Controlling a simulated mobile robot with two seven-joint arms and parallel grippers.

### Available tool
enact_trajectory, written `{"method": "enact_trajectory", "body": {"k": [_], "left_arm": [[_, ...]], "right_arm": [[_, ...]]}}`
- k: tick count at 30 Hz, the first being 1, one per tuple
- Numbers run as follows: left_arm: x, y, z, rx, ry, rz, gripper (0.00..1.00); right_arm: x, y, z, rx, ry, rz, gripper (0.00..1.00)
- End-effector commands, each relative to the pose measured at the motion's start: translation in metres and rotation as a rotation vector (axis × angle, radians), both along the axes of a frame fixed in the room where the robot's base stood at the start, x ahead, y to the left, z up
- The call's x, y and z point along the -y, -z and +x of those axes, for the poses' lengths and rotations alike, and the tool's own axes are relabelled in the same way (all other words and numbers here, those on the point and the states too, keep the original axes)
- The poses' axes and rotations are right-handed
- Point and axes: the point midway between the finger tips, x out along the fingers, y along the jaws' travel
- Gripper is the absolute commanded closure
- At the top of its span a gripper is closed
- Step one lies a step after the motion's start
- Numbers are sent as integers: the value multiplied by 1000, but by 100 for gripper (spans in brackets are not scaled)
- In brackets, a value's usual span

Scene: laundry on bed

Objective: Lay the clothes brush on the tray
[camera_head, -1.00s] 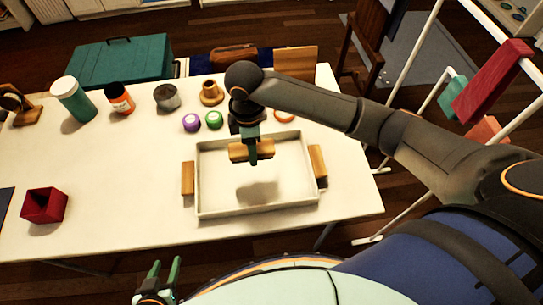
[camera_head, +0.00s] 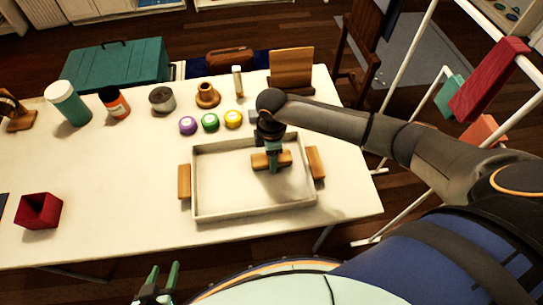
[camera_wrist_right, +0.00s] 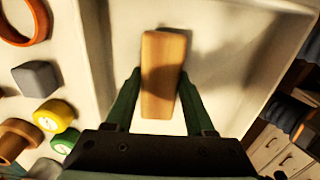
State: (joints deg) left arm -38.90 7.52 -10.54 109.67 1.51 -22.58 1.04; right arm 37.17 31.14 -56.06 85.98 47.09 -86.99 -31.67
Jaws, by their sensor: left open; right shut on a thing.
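The clothes brush, a wooden block (camera_head: 285,158), is held by my right gripper (camera_head: 272,162) over the right part of the white tray (camera_head: 225,217). In the right wrist view the brush (camera_wrist_right: 163,75) sits between the two green fingers of my right gripper (camera_wrist_right: 158,100), with the pale tray floor (camera_wrist_right: 220,70) behind it. I cannot tell whether its underside touches the tray. The tray has wooden handles at its left and right ends and is otherwise empty. My left gripper (camera_head: 163,277) is open and empty at the bottom, in front of the table.
Purple, green and yellow round items (camera_head: 233,119) stand just behind the tray, with a grey cube in the right wrist view (camera_wrist_right: 37,79). A red open box (camera_head: 39,210) is at the left. Bottles and a tin line the back. The table's left middle is clear.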

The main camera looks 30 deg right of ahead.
Motion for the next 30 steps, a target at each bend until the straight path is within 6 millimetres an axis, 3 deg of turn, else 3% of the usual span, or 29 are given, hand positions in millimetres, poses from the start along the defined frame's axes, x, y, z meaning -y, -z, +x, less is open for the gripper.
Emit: {"method": "enact_trajectory", "body": {"k": [5,6,13,23,30], "left_arm": [[0,0,0,0,0,0,50],[0,0,0,0,0,0,50],[0,0,0,0,0,0,50],[0,-1,0,0,0,0,50],[0,-7,0,0,0,0,50]], "right_arm": [[0,3,0,0,1,0,98],[0,2,0,0,1,0,43],[0,2,0,0,0,0,17],[0,-3,0,1,0,1,16],[0,-44,2,5,1,2,16]]}}
